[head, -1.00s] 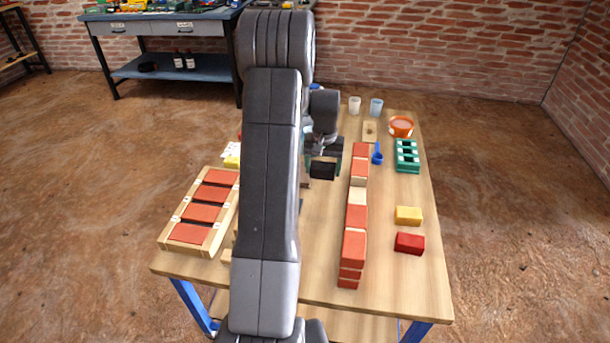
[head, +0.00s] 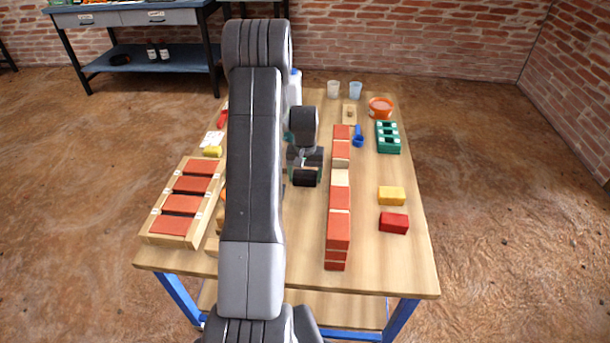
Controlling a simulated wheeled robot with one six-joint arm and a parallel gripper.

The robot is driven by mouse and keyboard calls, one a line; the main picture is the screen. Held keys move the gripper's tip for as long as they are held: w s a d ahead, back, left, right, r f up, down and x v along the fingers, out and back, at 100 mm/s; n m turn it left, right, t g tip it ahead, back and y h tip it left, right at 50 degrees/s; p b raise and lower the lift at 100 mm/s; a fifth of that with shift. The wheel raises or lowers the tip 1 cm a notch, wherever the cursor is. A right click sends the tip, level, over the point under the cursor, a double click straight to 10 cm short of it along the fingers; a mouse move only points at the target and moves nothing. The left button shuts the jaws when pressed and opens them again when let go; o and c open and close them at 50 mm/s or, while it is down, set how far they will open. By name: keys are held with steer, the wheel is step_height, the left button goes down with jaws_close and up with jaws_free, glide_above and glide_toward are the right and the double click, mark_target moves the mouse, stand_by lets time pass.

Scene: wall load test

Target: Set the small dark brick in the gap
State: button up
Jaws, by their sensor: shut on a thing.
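The small dark brick (head: 304,178) is held in my gripper (head: 306,170), which is shut on it. It hangs just left of a row of red bricks (head: 339,228), apart from it in the picture. The row runs along the table from front to back. A pale wooden-coloured part (head: 340,178) sits in the row between red bricks, level with the dark brick, where the row looks lower; I cannot tell how deep the gap is. My arm hides part of the table left of the gripper.
A wooden rack (head: 168,241) of red bricks lies on the left of the table (head: 400,260). A yellow brick (head: 391,196) and a red brick (head: 393,222) lie to the right. A green block (head: 388,138), blue scoop (head: 358,136), orange tub (head: 380,107) and cups (head: 355,90) stand farther back.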

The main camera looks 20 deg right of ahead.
steer(key=shift+f, duration=0.15)
steer(key=o, duration=1.3)
steer(key=shift+c, duration=0.2)
